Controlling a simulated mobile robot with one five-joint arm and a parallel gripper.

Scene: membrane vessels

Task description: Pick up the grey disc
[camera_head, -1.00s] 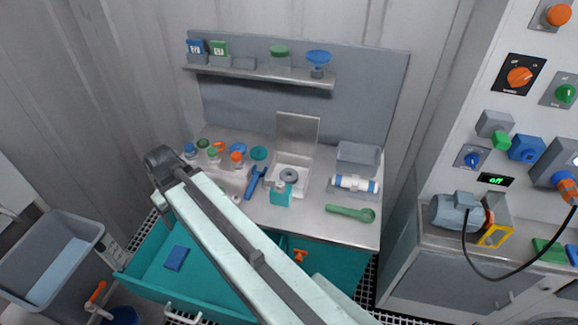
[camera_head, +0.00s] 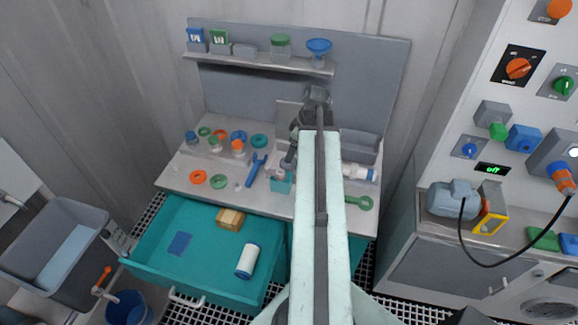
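The grey disc is not clearly visible now; my arm and gripper cover the place where it lay. That place is the metal box with a raised lid (camera_head: 287,113) on the workbench. My gripper (camera_head: 288,163) points down over this box, just behind the small teal block (camera_head: 281,184). Its fingertips are small and partly hidden, so I cannot tell whether they are open, shut or touching the disc.
A white-blue cartridge (camera_head: 358,172) and green wrench (camera_head: 362,202) are to the right. The open teal drawer (camera_head: 205,217) juts out below.

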